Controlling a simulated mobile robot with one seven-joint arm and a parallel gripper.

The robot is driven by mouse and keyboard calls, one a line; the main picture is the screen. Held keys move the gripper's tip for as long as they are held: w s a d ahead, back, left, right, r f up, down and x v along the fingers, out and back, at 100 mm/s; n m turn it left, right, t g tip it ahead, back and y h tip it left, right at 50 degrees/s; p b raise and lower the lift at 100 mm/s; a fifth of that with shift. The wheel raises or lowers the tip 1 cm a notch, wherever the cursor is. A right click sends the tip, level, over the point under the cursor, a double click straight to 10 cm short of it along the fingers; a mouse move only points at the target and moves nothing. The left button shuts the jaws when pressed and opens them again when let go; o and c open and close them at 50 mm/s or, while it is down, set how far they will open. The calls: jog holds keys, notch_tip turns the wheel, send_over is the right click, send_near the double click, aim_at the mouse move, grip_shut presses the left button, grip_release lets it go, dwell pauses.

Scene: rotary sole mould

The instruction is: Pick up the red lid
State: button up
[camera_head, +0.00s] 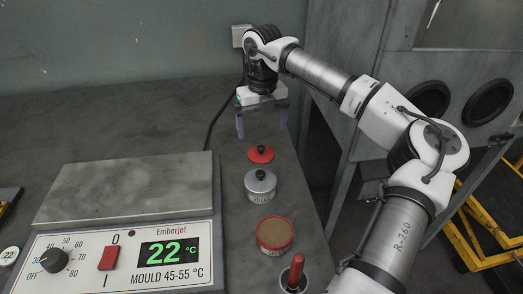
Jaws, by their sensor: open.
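The red lid (261,155), a flat disc with a dark round knob on top, lies on the grey bench top behind the silver tin. My gripper (262,127) points down with its two purple-tipped fingers spread apart. It is empty and appears above and a little behind the red lid in the picture, one finger to each side. The exact height between the fingertips and the lid is hard to tell. No part of the lid seems hidden.
A silver lidded tin (260,187) stands close in front of the lid. Nearer are an open red tin (274,236) with brown contents and a red-handled tool (295,272). The heater plate (130,188) with its 22 °C panel fills the left. The bench's right edge is close.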

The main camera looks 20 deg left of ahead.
aim_at(261, 147)
jog(key=shift+s+a+f+p, duration=0.1)
jog(key=shift+f+p, duration=0.45)
jog(key=shift+f, duration=1.25)
jog(key=shift+a+f+p, duration=0.1)
jog(key=shift+f+p, duration=0.45)
jog(key=shift+f, duration=1.25)
jog(key=shift+c, duration=0.4)
jog(key=c, duration=1)
